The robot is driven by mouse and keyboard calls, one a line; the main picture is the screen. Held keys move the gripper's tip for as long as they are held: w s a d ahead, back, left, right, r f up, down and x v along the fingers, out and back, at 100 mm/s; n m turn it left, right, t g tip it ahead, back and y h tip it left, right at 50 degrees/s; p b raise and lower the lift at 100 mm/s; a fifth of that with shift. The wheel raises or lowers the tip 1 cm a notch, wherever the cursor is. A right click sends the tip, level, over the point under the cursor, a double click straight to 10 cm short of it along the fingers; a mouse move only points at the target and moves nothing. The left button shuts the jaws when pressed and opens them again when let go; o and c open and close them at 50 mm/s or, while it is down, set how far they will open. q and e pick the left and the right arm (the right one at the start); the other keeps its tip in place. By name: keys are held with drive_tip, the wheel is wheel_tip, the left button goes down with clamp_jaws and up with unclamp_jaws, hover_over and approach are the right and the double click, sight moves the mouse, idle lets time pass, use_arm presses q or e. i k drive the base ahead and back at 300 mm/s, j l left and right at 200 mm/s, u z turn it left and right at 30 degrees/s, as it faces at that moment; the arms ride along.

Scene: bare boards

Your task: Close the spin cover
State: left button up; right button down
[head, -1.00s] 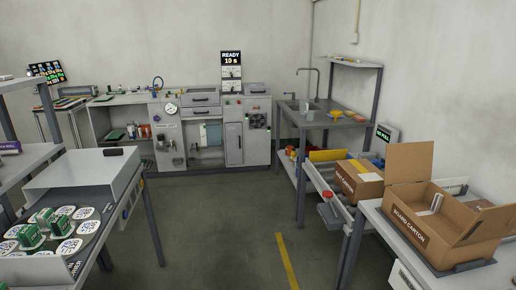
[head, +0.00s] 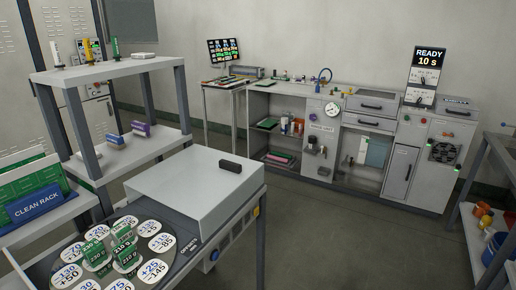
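The spin cover appears to be the light grey box-like hood (head: 175,190) with a black handle (head: 231,166) on top. It sits at the back of a grey bench at the lower left. In front of it lies a dark round plate (head: 185,240) that is uncovered. The front of this station is cut off by the bottom edge. Neither of my grippers is in view.
Floor (head: 360,240) is free right of the bench.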

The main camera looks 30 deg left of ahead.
sight(195, 160)
drive_tip(key=i+u, duration=0.2)
drive_tip(key=i, duration=0.2)
drive_tip(key=i+l+u, duration=0.25)
drive_tip(key=i, duration=0.2)
drive_tip(key=i+l+u, duration=0.2)
drive_tip(key=i, duration=0.2)
drive_tip(key=i+l+u, duration=0.2)
drive_tip(key=i, duration=0.2)
